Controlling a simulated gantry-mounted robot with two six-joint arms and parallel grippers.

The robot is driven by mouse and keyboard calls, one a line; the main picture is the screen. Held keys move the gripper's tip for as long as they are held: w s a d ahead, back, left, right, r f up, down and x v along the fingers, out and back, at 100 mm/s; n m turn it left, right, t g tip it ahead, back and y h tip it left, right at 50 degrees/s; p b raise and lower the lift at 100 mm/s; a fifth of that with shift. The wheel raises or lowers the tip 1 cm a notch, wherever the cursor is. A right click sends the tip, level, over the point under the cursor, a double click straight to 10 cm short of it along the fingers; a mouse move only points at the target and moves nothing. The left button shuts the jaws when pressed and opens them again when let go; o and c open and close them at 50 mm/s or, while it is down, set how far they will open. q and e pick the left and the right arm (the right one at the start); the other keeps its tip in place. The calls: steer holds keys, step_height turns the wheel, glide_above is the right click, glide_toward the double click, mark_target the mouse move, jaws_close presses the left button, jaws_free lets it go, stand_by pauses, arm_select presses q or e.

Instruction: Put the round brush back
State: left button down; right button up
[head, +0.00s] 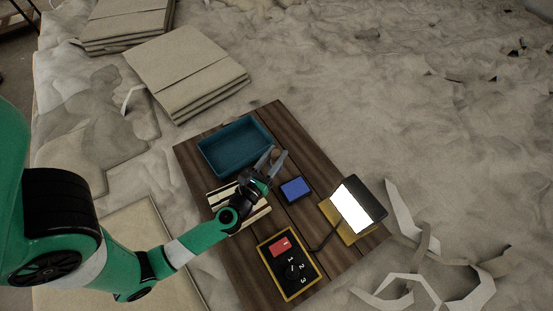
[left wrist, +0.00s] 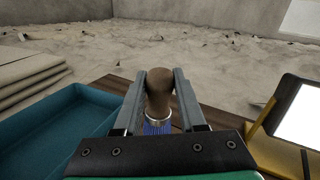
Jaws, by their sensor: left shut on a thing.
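My left gripper (head: 273,160) is shut on the round brush (left wrist: 158,95), above the dark wooden board (head: 285,125). In the left wrist view the brush has a rounded brown handle between the fingers, a silver band and blue bristles below. In the head view the fingers mostly hide it. The gripper is at the right edge of an empty-looking teal tray (head: 215,162), which also shows in the left wrist view (left wrist: 50,125). Whether the brush touches anything below is hidden. My right gripper is out of view.
A small blue block (head: 295,188) lies right of the gripper. A striped cream-and-brown piece (head: 258,213) lies partly under my arm. A numbered control box (head: 282,282) and a bright white panel (head: 354,210) stand nearer the front. Folded cloths (head: 190,70) lie behind.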

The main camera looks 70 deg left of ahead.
mark_target(272, 161)
arm_select(q)
steer(key=a+f, duration=0.1)
steer(key=w+a+f+b, duration=0.1)
steer(key=f, duration=0.1)
steer(key=shift+f, duration=0.1)
steer(key=shift+a, duration=0.15)
steer(key=shift+w+a+f+b, duration=0.1)
steer(key=shift+a+f+b, duration=0.05)
steer(key=shift+f+b, duration=0.95)
steer(key=shift+w+a+f+b, duration=0.1)
steer(key=shift+a+f+b, duration=0.05)
steer(key=shift+f+b, duration=0.9)
steer(key=shift+c, duration=2.4)
jaws_free()
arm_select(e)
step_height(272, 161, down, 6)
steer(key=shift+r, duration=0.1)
